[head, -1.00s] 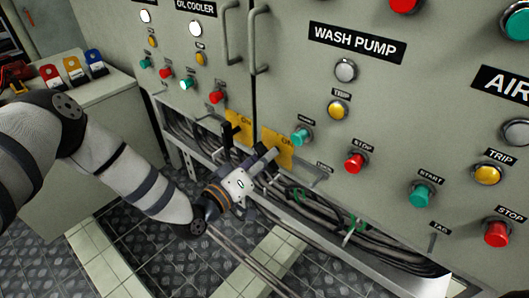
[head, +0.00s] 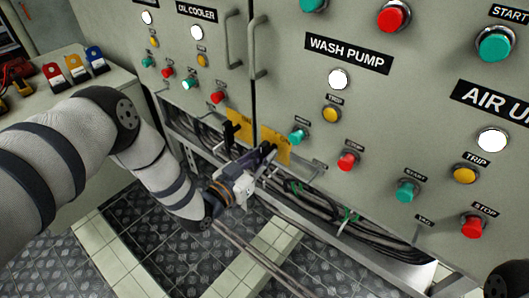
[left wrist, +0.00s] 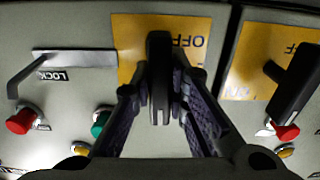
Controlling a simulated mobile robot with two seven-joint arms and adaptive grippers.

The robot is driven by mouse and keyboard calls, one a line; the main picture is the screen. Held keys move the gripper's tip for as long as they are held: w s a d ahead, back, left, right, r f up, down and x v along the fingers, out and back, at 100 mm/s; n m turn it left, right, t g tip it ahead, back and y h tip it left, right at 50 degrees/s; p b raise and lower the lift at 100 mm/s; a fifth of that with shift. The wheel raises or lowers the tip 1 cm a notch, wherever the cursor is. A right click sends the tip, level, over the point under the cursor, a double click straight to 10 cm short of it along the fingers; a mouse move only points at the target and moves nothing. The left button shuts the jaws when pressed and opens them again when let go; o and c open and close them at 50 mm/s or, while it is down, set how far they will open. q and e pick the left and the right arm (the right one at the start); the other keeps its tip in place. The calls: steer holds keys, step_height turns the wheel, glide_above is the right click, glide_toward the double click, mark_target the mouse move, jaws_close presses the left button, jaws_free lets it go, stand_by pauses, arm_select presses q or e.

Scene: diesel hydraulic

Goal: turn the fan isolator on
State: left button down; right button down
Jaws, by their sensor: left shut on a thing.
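The isolator is a yellow plate (head: 279,147) with a black handle low on the cabinet, below the wash pump controls. In the left wrist view the plate (left wrist: 130,35) appears upside down and reads OFF; its other lettering is hidden or unclear. My left gripper (head: 262,156) reaches it from the lower left. In the left wrist view its two fingers (left wrist: 160,105) are shut on the black handle (left wrist: 160,70), one on each side. The handle looks upright there. I cannot read a fan label. My right gripper is not in view.
A second yellow isolator plate (head: 240,124) with a black handle (head: 230,132) is close on the left. A grey lock lever (left wrist: 70,58) is on the other side. Push buttons, such as a green one (head: 298,136), are near. Cables run below the panel.

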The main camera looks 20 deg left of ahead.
arm_select(q)
steer(key=shift+m, duration=0.4)
steer(key=c, duration=1.6)
jaws_free()
steer(key=shift+o, duration=0.2)
steer(key=v, duration=1.2)
steer(key=p+v, duration=0.3)
steer(key=v, duration=0.5)
